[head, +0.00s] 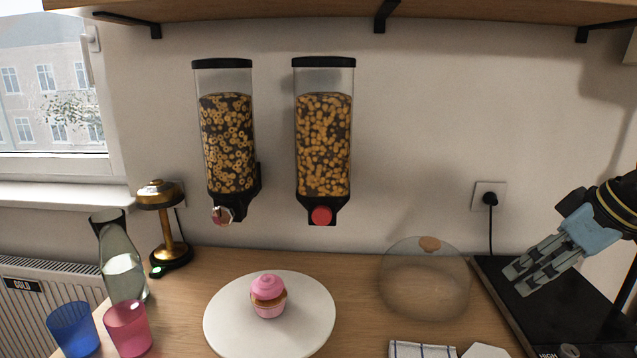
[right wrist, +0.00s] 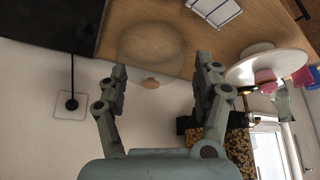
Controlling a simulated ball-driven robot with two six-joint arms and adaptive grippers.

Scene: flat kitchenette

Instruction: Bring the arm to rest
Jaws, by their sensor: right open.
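My right gripper (head: 532,274) is at the right of the head view, above the black cooktop (head: 520,312). Its fingers point left and down. In the right wrist view the two fingers (right wrist: 163,80) stand apart with nothing between them. A glass dome (head: 425,285) with a wooden knob stands on the counter left of the gripper, apart from it. It also shows past the fingertips in the right wrist view (right wrist: 150,50). My left gripper is in neither view.
A pink cupcake (head: 268,298) sits on a white round plate (head: 225,325). A carafe (head: 122,265), a blue cup (head: 73,330), a pink cup (head: 128,328) and a brass lamp (head: 160,200) stand at left. Two cereal dispensers (head: 228,145) hang on the wall. A striped cloth (head: 420,350) lies in front.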

